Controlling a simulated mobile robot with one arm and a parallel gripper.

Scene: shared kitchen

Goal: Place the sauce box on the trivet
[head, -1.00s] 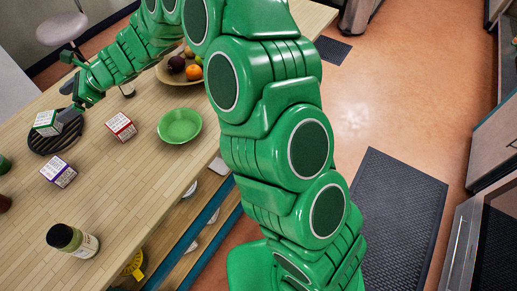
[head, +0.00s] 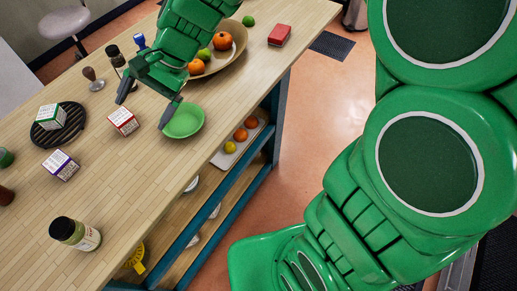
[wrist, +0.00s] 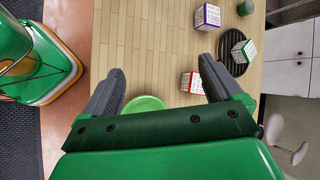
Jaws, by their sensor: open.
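A white box with green sides (head: 50,117) sits on the round black trivet (head: 74,121) at the left of the table. In the wrist view, this green-sided box (wrist: 243,50) rests on the trivet (wrist: 226,51). A red-and-white box (head: 123,122) and a purple-and-white box (head: 61,165) stand on the bare table nearby. I cannot read which box is the sauce. My gripper (head: 146,102) is open and empty, above the table near the green bowl, clear of the trivet. Its spread fingers also show in the wrist view (wrist: 160,68).
A green bowl (head: 184,121) lies below my gripper. A large fruit bowl (head: 236,48) stands behind it. Dark bottles (head: 115,58) stand at the back edge, and a dark-capped jar (head: 75,233) at the front left. Bare table lies between the jar and green bowl.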

